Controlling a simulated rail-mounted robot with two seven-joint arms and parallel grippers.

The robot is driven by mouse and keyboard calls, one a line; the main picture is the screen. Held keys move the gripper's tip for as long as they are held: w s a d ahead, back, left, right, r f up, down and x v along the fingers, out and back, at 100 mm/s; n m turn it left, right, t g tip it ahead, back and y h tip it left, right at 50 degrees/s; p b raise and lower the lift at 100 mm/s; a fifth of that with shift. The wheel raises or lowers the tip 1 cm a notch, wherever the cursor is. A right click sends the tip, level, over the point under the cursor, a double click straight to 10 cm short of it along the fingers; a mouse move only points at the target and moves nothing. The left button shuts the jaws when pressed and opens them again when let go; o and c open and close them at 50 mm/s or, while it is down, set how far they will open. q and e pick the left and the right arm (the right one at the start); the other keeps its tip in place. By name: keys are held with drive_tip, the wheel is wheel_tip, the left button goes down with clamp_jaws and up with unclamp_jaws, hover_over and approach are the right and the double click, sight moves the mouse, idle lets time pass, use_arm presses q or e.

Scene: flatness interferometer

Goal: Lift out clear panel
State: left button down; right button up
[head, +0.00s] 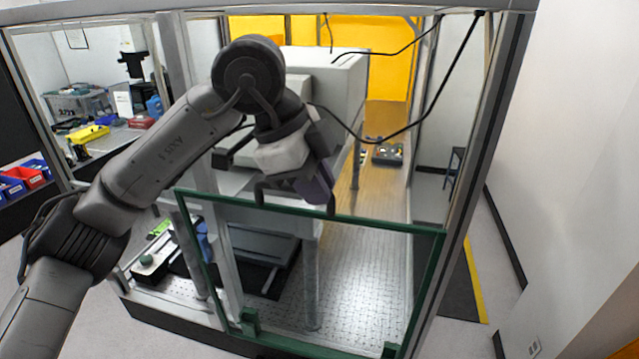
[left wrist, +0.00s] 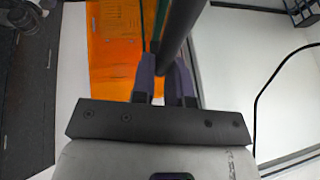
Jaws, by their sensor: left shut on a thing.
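The clear panel (head: 375,285) has a green frame and stands upright at the front of the metal-framed enclosure. A dark handle (head: 331,203) sits at its top edge. My left gripper (head: 313,190), with purple fingers, reaches down from above and is shut on this handle. In the left wrist view the fingers (left wrist: 164,82) close on either side of a dark bar (left wrist: 180,25). Green blocks (head: 249,321) show at the panel's lower edge. I cannot tell whether its bottom edge is seated or clear. My right gripper is out of view.
Metal posts (head: 465,150) frame the enclosure on both sides. Inside are a white instrument housing (head: 340,85) and a perforated table surface (head: 350,270). A black cable (head: 405,125) hangs behind the arm. The floor at the right has a dark mat with a yellow edge (head: 474,280).

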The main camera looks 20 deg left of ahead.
use_arm(q)
drive_tip(key=shift+s+d+r+b, duration=0.15)
drive_tip(key=shift+s+b, duration=0.1)
drive_tip(key=shift+s, duration=0.4)
drive_tip(key=shift+s+d+r+b, duration=0.15)
drive_tip(key=shift+s+b, duration=0.1)
drive_tip(key=shift+s, duration=0.35)
drive_tip(key=shift+a, duration=0.1)
drive_tip(key=shift+a, duration=0.1)
